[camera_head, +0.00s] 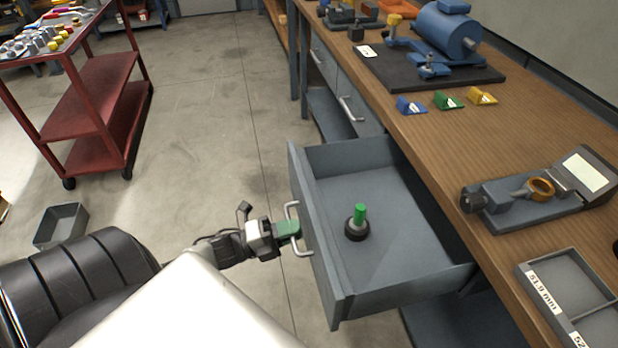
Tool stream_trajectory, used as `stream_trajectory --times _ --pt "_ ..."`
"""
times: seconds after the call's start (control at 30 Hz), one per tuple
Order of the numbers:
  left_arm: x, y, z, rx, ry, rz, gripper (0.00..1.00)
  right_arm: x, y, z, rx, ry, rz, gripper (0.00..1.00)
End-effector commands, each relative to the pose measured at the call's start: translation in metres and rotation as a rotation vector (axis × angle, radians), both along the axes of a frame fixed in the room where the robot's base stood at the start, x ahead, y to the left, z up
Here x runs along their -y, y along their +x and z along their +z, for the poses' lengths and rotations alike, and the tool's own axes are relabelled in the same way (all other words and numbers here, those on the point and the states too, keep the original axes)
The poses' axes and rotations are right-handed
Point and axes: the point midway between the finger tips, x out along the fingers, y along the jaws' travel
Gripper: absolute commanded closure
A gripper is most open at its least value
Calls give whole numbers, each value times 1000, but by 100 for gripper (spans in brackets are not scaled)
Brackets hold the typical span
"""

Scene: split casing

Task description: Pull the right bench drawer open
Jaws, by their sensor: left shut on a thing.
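The right bench drawer (380,191) is pulled well out from under the wooden bench, so its inside shows. Its front panel faces left and carries a pale bar handle (300,249). My left gripper (289,229) is at the handle, shut on it, with green fingertips at the bar. Inside the drawer stands a small part with a black round base and a green upright pin (358,221). My right gripper is not in the picture.
The bench top (450,160) holds a blue motor (445,32), blue, green and yellow small holders, a gauge with an orange ring (540,188) and a labelled grey tray (545,290). A red cart (95,100) and a grey bin (62,226) stand left. Floor between is clear.

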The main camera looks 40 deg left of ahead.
Motion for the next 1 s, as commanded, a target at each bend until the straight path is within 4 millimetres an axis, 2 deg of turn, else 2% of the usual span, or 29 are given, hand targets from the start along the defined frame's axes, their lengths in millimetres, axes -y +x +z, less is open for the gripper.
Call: stream_trajectory --times 0.23,0.7,0.73,0.87,1.0 --pt "-10 -14 -1 -4 0 0 100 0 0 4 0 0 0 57" --pt "-12 -16 -1 -2 0 0 100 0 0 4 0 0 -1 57" --pt "-12 -15 -1 -2 0 0 84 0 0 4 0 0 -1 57" --pt "-12 -15 -1 -2 0 0 65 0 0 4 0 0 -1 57" --pt "-12 -15 -1 -1 0 0 64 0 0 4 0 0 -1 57"
